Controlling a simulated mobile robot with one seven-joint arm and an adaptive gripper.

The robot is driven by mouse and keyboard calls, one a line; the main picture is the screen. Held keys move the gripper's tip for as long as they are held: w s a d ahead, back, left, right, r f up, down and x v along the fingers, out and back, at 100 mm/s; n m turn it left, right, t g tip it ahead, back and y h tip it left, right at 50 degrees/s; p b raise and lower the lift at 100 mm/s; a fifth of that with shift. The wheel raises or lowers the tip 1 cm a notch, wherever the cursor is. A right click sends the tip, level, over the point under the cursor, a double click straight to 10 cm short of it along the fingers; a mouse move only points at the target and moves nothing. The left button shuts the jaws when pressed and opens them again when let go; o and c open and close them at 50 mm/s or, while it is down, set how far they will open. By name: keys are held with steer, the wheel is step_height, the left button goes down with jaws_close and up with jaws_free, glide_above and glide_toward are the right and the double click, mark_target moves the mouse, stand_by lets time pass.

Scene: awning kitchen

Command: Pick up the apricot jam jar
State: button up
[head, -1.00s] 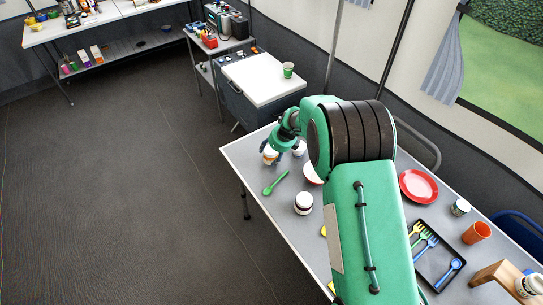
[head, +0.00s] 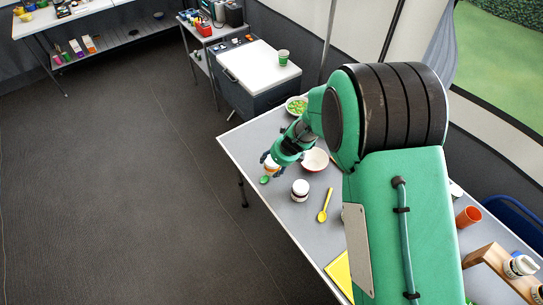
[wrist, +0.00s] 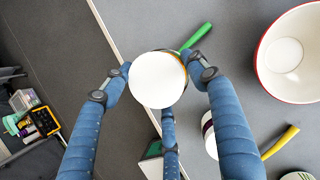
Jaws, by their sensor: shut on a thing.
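My gripper (head: 270,163) is shut on the apricot jam jar (head: 271,168), a small jar with an orange body at the left edge of the grey table (head: 240,145). In the wrist view the jar's round white lid (wrist: 158,80) faces the camera between the blue fingers, with a thin orange rim showing. The lower part of the jar is hidden there, so its exact height over the table is unclear. It hides part of a green spoon (wrist: 197,36), whose tip (head: 264,180) shows in the head view.
A white-lidded dark jar (head: 300,191) stands close by, with a yellow spoon (head: 325,205) and a red-rimmed bowl (head: 315,160) near it. A bowl of green food (head: 296,106) is behind my wrist. An orange cup (head: 468,216) and a wooden stand (head: 490,262) are at the right.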

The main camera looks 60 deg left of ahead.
steer(key=shift+s+d+r, duration=0.1)
steer(key=shift+s+d, duration=0.15)
steer(key=shift+d, duration=0.25)
steer(key=shift+s+d+r, duration=0.1)
steer(key=shift+s+d, duration=0.1)
steer(key=shift+d, duration=0.25)
steer(key=shift+f, duration=0.1)
